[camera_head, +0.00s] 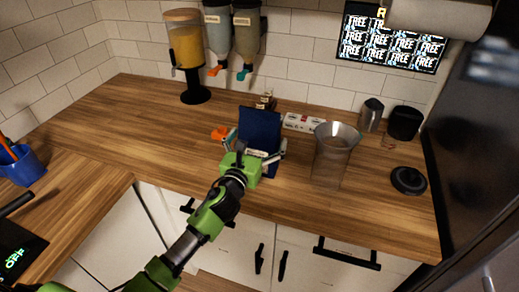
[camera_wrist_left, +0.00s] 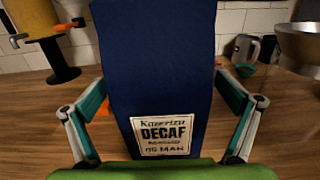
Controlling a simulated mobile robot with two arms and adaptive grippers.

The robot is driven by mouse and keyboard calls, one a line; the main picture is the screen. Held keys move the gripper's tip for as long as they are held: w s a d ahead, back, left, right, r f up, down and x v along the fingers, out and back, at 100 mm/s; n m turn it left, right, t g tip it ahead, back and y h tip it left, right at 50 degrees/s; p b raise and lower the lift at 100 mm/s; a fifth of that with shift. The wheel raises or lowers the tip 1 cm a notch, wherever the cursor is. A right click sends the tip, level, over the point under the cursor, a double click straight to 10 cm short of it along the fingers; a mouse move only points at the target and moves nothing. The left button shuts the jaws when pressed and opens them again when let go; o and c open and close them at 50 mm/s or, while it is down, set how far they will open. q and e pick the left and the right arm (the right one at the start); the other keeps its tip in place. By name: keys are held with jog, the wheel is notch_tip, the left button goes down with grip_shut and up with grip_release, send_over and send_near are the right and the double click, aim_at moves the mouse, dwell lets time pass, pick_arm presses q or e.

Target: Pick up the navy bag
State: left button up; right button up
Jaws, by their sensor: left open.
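The navy bag (camera_head: 259,128) stands upright on the wooden counter, in the middle of the head view. In the left wrist view the navy bag (camera_wrist_left: 155,60) fills the centre, with a white label reading "DECAF" low on its face. My left gripper (camera_head: 255,150) is open, with its green body in front of the bag. In the left wrist view the fingers of my left gripper (camera_wrist_left: 158,115) stand on either side of the bag, with a visible gap at least near the left one. The lower edge of the bag is hidden behind the gripper. My right gripper is not in view.
A clear container (camera_head: 333,155) stands just right of the bag. A yellow-filled dispenser (camera_head: 186,50) stands behind left. A metal pitcher (camera_head: 371,114), a black cup (camera_head: 404,123) and a dark round lid (camera_head: 408,180) are at the right. The counter (camera_head: 120,130) is clear at the left.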

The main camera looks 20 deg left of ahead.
pick_arm(q)
jog(key=shift+w, duration=0.5)
jog(key=shift+s, duration=0.1)
jog(key=c, duration=1.7)
